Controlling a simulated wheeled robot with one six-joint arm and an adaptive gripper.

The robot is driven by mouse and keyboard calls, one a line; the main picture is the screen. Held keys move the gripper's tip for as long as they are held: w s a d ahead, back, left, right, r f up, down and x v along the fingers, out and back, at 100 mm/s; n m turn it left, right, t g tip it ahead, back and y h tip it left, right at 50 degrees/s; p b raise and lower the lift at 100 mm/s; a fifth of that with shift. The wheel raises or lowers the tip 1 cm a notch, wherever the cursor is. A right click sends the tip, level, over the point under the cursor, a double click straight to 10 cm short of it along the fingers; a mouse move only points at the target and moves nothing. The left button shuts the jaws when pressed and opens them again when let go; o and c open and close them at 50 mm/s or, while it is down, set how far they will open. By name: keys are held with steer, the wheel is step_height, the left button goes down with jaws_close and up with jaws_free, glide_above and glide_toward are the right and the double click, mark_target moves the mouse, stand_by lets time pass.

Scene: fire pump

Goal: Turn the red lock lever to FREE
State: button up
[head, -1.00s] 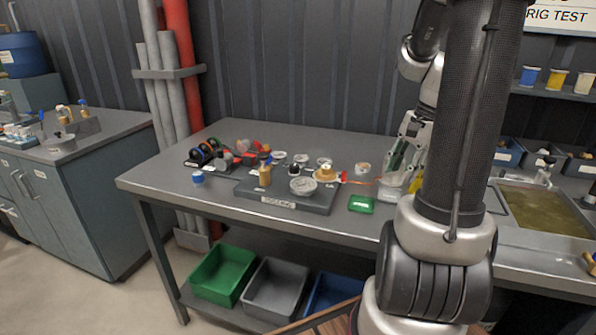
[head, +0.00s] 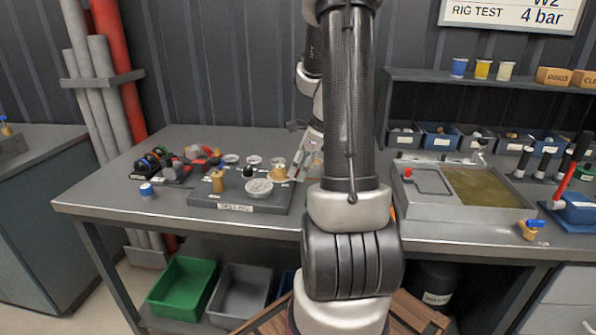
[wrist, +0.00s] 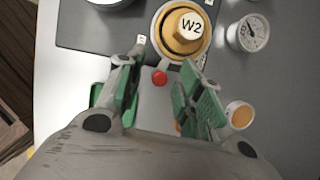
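A red round knob (wrist: 159,77), apparently the end of the red lock lever, shows in the wrist view just below the brass W2 fitting (wrist: 181,27). My gripper (wrist: 158,80) is open, its green-padded fingers apart on either side of the knob; I cannot tell whether either touches it. In the head view my gripper (head: 308,158) is at the right side of the brass fitting (head: 280,174) on the test rig plate (head: 215,200). The lever does not show clearly there. The FREE marking cannot be read.
A pressure gauge (wrist: 248,33) is right of the fitting in the wrist view. A brass-topped part (wrist: 240,114) is beside the right finger. A green box (wrist: 97,95) lies partly behind the left finger. A water tank (head: 410,205) stands to the right on the bench.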

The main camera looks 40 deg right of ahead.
steer(key=shift+w+a+f, duration=0.1)
steer(key=shift+w+f, duration=0.05)
steer(key=shift+f, duration=0.35)
jaws_close()
steer(key=d+n, duration=0.1)
steer(key=w+n+g+y, duration=0.1)
steer(key=n, duration=0.1)
steer(key=shift+d, duration=0.35)
steer(key=n, duration=0.1)
steer(key=w+d+n+g, duration=0.1)
steer(key=n, duration=0.1)
steer(key=shift+w, duration=0.1)
steer(key=n, duration=0.1)
steer(key=w+n+g, duration=0.1)
steer(key=shift+w+d+n+y, duration=0.1)
steer(key=shift+d+n+y, duration=0.2)
steer(key=shift+w+d+n+g, duration=0.15)
steer(key=shift+w+n+g, duration=0.25)
steer(key=shift+n, duration=0.45)
steer(key=shift+w+d+n+g, duration=0.1)
steer(key=shift+w+n+g, duration=0.1)
steer(key=shift+w+n, duration=0.45)
steer(key=shift+s+n, duration=0.15)
steer(key=shift+n, duration=0.15)
